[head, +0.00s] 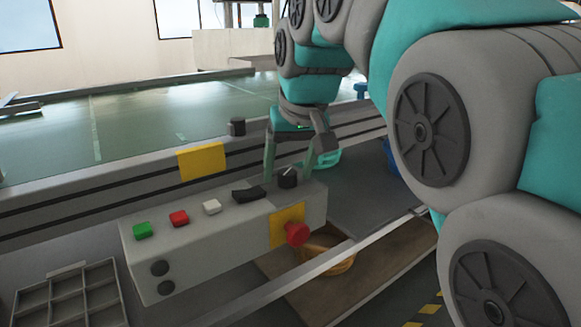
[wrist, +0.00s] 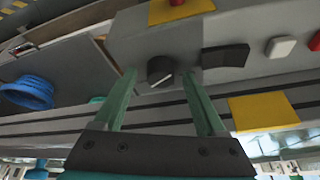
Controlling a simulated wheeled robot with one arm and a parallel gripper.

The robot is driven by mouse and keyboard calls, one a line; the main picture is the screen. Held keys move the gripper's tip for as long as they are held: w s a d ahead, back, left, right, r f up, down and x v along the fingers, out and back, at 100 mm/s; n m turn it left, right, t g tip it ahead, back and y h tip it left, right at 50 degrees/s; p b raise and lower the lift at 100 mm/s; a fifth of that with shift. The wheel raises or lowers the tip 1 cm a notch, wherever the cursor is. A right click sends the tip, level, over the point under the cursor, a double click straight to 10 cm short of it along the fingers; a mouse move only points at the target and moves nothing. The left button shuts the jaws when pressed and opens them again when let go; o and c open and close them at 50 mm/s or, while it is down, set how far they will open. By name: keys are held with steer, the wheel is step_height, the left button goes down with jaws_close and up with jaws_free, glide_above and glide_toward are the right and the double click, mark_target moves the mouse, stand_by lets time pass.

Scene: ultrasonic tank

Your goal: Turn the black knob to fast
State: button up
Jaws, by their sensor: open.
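The black knob (head: 288,180) sits at the right end of the top of a grey control box (head: 200,245). It is round with a white pointer line, which also shows on the knob in the wrist view (wrist: 160,71). I cannot read any fast marking. My gripper (head: 288,170) is open and points down at the knob, with one green finger on each side. In the wrist view the knob shows between the two fingertips of my gripper (wrist: 160,76), with gaps on both sides. I cannot tell how far down the fingertips reach.
A black rocker-like switch (head: 249,194) lies left of the knob. White (head: 211,207), red (head: 179,218) and green (head: 142,230) buttons follow. A red mushroom button (head: 297,234) juts from the box front on a yellow plate. A grey rail (head: 90,190) runs behind.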

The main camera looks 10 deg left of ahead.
mark_target(296, 194)
steer(key=v, duration=0.7)
steer(key=shift+r, duration=0.35)
steer(key=shift+s+d, duration=0.1)
steer(key=shift+s, duration=0.05)
